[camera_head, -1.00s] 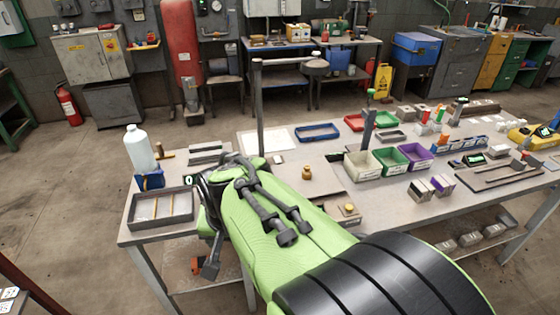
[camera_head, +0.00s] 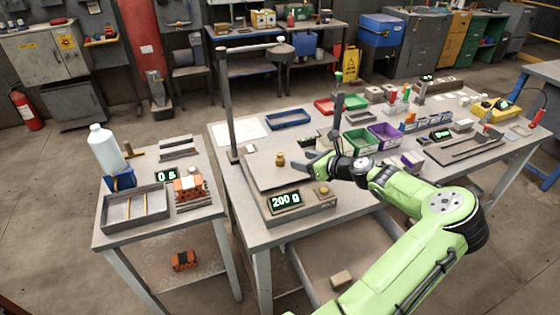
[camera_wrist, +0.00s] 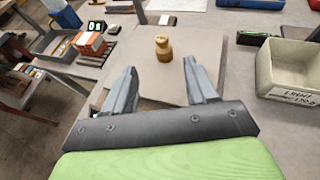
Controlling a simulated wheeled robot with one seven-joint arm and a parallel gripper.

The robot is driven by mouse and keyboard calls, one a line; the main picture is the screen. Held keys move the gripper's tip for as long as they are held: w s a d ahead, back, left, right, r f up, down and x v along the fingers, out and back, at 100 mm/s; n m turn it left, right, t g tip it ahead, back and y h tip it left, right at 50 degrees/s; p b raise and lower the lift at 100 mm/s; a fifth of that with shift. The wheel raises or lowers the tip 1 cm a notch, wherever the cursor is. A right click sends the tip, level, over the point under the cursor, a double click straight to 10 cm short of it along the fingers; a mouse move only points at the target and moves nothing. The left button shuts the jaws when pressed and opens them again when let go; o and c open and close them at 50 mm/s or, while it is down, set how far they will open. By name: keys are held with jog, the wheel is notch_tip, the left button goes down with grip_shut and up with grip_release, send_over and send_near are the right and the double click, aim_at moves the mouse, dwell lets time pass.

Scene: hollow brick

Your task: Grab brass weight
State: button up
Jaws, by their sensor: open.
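The brass weight (camera_head: 280,160) stands upright on the flat plate of a scale (camera_head: 262,178), whose display reads 200 g. In the wrist view the brass weight (camera_wrist: 163,46) is ahead of my gripper (camera_wrist: 160,80), roughly centred between the two fingers and beyond their tips. My gripper also shows in the head view (camera_head: 312,160), to the right of the weight. Its fingers are apart with nothing between them. A second, smaller brass-coloured piece (camera_head: 323,190) sits by the scale's display.
A metal post (camera_head: 229,105) rises at the scale's left. A cream bin (camera_wrist: 288,72) is to the right in the wrist view. Green (camera_head: 360,140) and purple (camera_head: 385,135) bins stand behind my arm. A hollow brick (camera_head: 188,186) sits on the left table.

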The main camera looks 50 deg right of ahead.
aim_at(282, 155)
jog(key=b+x, duration=0.1)
jog(key=x, duration=0.8)
jog(key=shift+f, duration=0.2)
jog(key=x, duration=0.1)
jog(key=b+x, duration=0.1)
jog(key=x, duration=0.3)
jog(key=shift+w+d+r, duration=0.1)
jog(key=shift+w+d, duration=0.05)
jog(key=shift+d, duration=0.15)
jog(key=shift+r, duration=0.1)
jog(key=shift+c, duration=0.7)
grip_shut()
